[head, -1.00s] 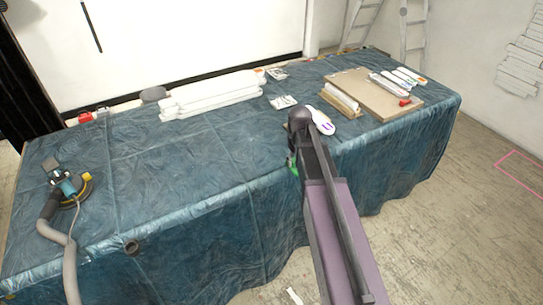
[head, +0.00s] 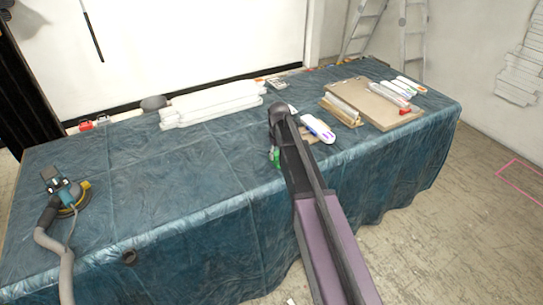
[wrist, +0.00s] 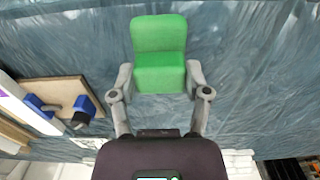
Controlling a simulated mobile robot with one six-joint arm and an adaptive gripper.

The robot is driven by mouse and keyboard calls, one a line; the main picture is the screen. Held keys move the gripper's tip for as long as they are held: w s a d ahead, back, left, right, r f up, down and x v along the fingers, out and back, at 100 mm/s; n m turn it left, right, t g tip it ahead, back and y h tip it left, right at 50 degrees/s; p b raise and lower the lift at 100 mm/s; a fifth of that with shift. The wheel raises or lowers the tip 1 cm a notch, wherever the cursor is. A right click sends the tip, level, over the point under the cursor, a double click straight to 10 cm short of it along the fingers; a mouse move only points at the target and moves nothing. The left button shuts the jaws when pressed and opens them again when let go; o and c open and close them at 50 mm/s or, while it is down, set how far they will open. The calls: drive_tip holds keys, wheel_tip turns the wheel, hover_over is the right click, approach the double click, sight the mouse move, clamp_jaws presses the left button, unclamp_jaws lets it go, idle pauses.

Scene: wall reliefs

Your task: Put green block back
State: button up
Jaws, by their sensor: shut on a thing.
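The green block (wrist: 159,55) is between the two fingers of my gripper (wrist: 160,82) in the wrist view. The fingers are shut on its sides. Blue cloth lies behind it; I cannot tell whether the block touches the cloth. In the head view only a small green part of the block (head: 275,156) shows to the left of my arm, near the front edge of the table, and my arm hides the fingers.
The blue-covered table (head: 130,180) holds a sander (head: 66,195) at left and white rolls (head: 210,103) at the back. A white and purple item (head: 318,128) lies right of my arm, near a brown board (head: 375,108). The middle-left cloth is clear.

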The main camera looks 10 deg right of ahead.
drive_tip(key=shift+w+a+f, duration=0.1)
drive_tip(key=shift+w+a, duration=0.25)
drive_tip(key=shift+w, duration=0.5)
drive_tip(key=shift+w+a+f, duration=0.1)
drive_tip(key=shift+w+a, duration=0.25)
drive_tip(key=shift+w, duration=0.45)
drive_tip(key=shift+w+a, duration=0.2)
drive_tip(key=shift+w, duration=0.3)
drive_tip(key=shift+w+a+f+b, duration=0.15)
drive_tip(key=shift+f+b, duration=0.1)
drive_tip(key=shift+b, duration=0.15)
drive_tip(key=shift+f+b, duration=1.55)
drive_tip(key=shift+f, duration=0.1)
drive_tip(key=o, duration=1)
